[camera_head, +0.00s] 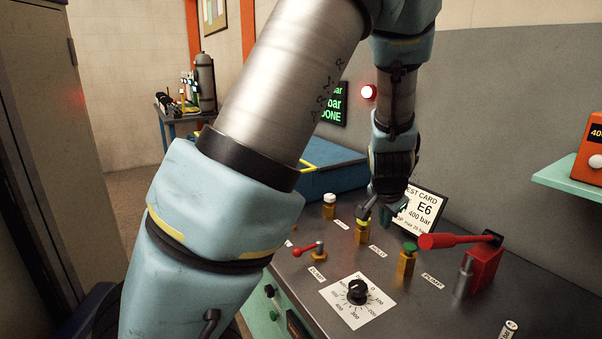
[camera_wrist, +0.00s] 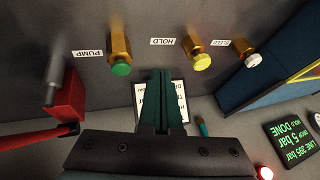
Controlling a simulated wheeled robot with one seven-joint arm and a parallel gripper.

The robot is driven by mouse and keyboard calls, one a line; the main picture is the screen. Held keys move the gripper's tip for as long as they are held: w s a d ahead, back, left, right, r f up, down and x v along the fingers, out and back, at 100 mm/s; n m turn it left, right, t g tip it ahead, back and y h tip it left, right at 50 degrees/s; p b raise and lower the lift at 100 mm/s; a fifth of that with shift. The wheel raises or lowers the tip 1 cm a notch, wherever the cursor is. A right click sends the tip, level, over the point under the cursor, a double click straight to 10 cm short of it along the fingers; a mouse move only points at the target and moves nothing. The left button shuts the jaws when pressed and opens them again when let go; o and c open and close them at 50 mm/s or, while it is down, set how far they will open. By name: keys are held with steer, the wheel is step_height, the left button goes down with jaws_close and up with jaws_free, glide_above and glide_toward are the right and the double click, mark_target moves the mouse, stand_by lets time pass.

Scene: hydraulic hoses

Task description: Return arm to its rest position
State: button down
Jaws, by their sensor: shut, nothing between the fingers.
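My arm crosses the head view from lower left to upper middle. My gripper (camera_head: 386,216) points down above the bench, close to the test card (camera_head: 424,212). In the wrist view its dark green fingers (camera_wrist: 163,100) are together with nothing between them, and they hide part of the test card (camera_wrist: 181,94). Brass fittings stand on the bench: one with a green cap (camera_head: 407,258), one with a yellow cap (camera_head: 362,226) and one with a white cap (camera_head: 329,206). I cannot tell whether the fingers touch anything.
A red hand pump (camera_head: 484,266) with a red handle stands at the bench's right. A red lever (camera_head: 305,250) and a dial (camera_head: 357,292) are nearer. A blue case (camera_head: 333,175) lies behind. The display (camera_wrist: 291,146) reads DONE. A green shelf (camera_head: 570,184) juts out at right.

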steer(key=s+a+n+g, duration=0.1)
steer(key=s+a+n, duration=0.2)
steer(key=a, duration=0.6)
steer(key=s+a+r+n+g+y, duration=0.1)
steer(key=s+a+n, duration=0.3)
steer(key=a, duration=0.6)
steer(key=s+a+r+n+g+y, duration=0.1)
steer(key=s+a+n+g, duration=0.1)
steer(key=a, duration=0.8)
steer(key=shift+s+a+r+n, duration=0.15)
steer(key=shift+s+n, duration=0.55)
steer(key=shift+s, duration=0.35)
